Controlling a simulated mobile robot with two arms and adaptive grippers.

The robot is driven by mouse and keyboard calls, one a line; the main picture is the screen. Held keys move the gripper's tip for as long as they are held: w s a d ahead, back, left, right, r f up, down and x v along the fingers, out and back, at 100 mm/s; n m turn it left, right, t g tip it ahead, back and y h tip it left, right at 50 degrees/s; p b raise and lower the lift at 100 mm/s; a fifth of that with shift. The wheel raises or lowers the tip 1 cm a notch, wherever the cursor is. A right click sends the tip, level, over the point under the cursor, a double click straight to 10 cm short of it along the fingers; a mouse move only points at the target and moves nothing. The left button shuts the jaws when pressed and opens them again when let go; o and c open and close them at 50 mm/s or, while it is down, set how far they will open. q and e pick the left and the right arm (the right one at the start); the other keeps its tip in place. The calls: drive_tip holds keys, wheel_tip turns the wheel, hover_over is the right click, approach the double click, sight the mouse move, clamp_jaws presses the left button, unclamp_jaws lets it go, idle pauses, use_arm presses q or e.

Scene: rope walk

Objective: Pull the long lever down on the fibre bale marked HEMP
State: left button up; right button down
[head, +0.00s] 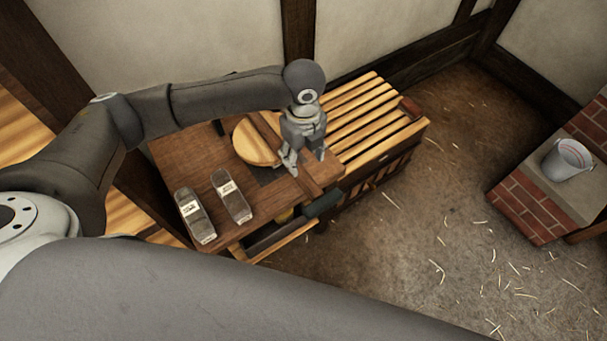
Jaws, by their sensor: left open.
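Two grey-brown blocks with pale labels lie side by side on the wooden table, a left block (195,228) and a right block (234,206). Their lettering is too small to read surely, so I cannot tell which is marked HEMP. I cannot tell whether these form the lever. My left gripper (304,164) is open, pointing down over the bar; contact is unclear. My right gripper is out of view.
The table (165,155) has a partly open drawer (275,241) at its front. A slatted wooden bench or chest (374,122) adjoins it on the right. A metal bucket (567,160) stands on a brick-sided ledge (528,208). The straw-strewn floor between is clear.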

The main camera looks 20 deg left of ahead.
sight(303, 176)
use_arm(q)
wheel_tip(303, 176, down, 10)
drive_tip(key=shift+r, duration=0.1)
idle(0.4)
clamp_jaws()
